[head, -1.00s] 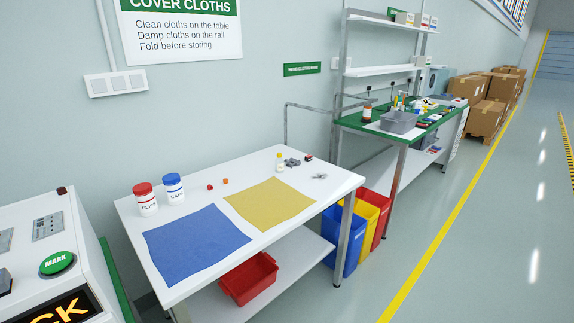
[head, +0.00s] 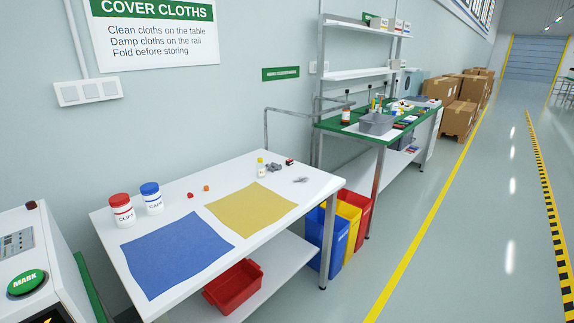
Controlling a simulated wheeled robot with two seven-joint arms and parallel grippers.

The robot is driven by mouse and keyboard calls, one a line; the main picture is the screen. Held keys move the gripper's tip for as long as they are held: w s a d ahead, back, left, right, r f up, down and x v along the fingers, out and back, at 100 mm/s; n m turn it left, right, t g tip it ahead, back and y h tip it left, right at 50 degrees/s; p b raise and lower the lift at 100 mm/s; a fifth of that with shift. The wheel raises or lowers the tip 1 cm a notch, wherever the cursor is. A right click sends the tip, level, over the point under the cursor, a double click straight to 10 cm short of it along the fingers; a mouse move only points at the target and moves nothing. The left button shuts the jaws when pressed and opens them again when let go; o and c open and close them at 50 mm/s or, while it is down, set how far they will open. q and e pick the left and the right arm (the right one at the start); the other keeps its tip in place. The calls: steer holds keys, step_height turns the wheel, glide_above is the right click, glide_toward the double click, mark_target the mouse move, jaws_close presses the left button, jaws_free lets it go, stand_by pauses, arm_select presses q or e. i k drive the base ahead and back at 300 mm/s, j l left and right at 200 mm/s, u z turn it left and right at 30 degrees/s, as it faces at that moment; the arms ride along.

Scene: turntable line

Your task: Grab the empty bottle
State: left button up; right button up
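A small clear bottle with a yellow cap and a pale label (head: 261,169) stands upright at the back of the white table. I cannot tell from here whether either bottle is empty. Neither of my grippers is in view.
The white table (head: 170,288) holds a blue cloth (head: 178,250), a yellow cloth (head: 250,209), a red-lidded jar (head: 122,211) and a blue-lidded jar (head: 152,198). Colored bins (head: 325,240) stand beyond its right end. A grey tub (head: 376,124) sits on the bench. Right floor is clear.

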mark_target(260, 166)
steer(key=i+l, duration=0.25)
steer(key=i+l+u, duration=0.1)
steer(key=l, duration=0.35)
steer(key=i+l, duration=0.3)
steer(key=i+l+u, duration=0.1)
steer(key=i+l, duration=0.15)
steer(key=l, duration=0.2)
